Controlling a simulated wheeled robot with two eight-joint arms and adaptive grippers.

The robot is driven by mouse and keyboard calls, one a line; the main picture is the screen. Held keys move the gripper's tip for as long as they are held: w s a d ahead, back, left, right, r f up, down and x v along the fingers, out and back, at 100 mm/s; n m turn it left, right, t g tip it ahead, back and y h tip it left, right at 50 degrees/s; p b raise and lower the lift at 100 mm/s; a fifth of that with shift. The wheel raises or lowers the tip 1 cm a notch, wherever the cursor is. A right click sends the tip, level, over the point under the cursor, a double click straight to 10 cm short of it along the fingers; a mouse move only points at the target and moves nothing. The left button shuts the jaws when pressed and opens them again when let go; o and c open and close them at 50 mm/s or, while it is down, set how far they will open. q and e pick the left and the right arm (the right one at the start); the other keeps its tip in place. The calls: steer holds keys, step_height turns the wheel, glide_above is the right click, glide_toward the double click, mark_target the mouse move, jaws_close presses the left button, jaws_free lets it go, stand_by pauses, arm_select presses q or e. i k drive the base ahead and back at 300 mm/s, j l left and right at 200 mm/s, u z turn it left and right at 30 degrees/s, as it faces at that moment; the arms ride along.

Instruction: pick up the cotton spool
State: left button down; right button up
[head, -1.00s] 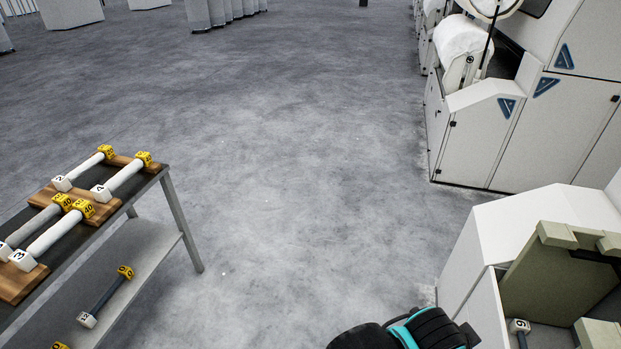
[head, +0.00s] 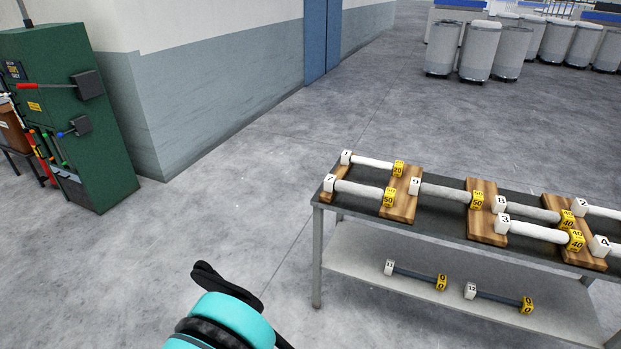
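Several cotton spools lie on wooden holders on a dark-topped table at the right, with white numbered ends and yellow ends. They include spool 1 (head: 372,162), spool 7 (head: 358,189), spool 9 (head: 445,192), spool 8 (head: 533,211), spool 3 (head: 538,232) and the partly cut-off spool 2 (head: 600,212). On the lower shelf lie two thin dark rods, 11 (head: 415,275) and 12 (head: 498,297), with yellow ends marked 0. My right gripper is out of view.
The table (head: 400,226) has a pale lower shelf (head: 350,262). A green cabinet (head: 85,130) with levers stands at the left beside a grey-and-white wall (head: 220,90). Grey bins (head: 480,50) stand at the back. The floor (head: 250,200) between wall and table is clear.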

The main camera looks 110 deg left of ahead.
mark_target(476, 200)
steer(key=u, duration=0.85)
steer(key=j+u, duration=0.1)
steer(key=u, duration=1.6)
steer(key=i+j+u, duration=0.25)
steer(key=i+u, duration=0.15)
steer(key=i, duration=0.05)
